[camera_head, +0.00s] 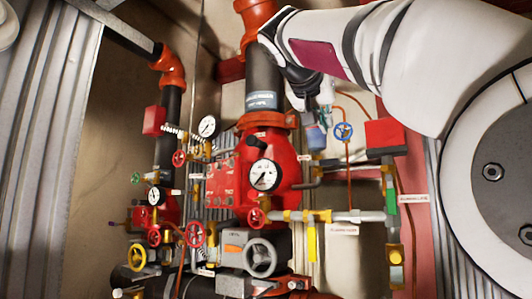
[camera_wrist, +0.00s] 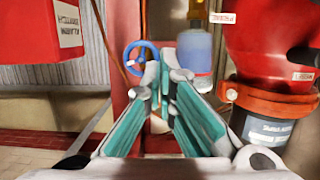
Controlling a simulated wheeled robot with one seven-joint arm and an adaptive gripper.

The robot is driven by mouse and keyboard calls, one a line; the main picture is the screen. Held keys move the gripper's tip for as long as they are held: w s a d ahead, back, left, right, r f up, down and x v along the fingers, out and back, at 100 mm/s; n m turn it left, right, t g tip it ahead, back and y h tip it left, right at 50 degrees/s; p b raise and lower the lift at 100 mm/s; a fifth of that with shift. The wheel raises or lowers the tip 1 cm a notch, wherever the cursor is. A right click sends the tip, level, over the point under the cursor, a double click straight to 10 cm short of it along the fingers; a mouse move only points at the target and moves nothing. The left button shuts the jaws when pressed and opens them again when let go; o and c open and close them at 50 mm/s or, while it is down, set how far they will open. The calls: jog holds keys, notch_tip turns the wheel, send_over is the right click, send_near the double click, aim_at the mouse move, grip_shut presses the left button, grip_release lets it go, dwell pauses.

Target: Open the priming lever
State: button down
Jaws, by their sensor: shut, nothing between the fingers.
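My gripper (camera_wrist: 161,78) has its teal-lined fingers brought together at the tips, with nothing between them. In the head view my gripper (camera_head: 325,114) hangs at the end of the white arm, right of the large red valve body. The fingertips overlap a blue handwheel (camera_wrist: 134,52) and a blue cup (camera_wrist: 195,52) in the wrist view; contact cannot be told. The blue handwheel (camera_head: 343,131) and blue cup (camera_head: 316,138) also show in the head view. A small label (camera_wrist: 222,18) sits beside the cup, its text inverted. I cannot clearly identify the priming lever; the fingers may hide it.
A red alarm box (camera_head: 386,134) stands right of the blue wheel. The red valve body (camera_head: 285,165) carries a gauge (camera_head: 263,175). Several pipes, gauges and handwheels crowd the left and below. A thin copper pipe (camera_head: 347,180) runs down from the blue wheel.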

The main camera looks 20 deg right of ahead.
aim_at(329, 162)
jog(key=shift+w+d+f+p, duration=0.15)
jog(key=shift+w+d+f, duration=0.25)
jog(key=shift+f, duration=0.4)
jog(key=shift+w+d+f+p, duration=0.2)
jog(key=shift+w+d+f, duration=0.2)
jog(key=shift+f, duration=0.4)
jog(key=shift+w+d+f+p, duration=0.15)
jog(key=shift+w+d+f, duration=0.25)
jog(key=shift+f, duration=0.4)
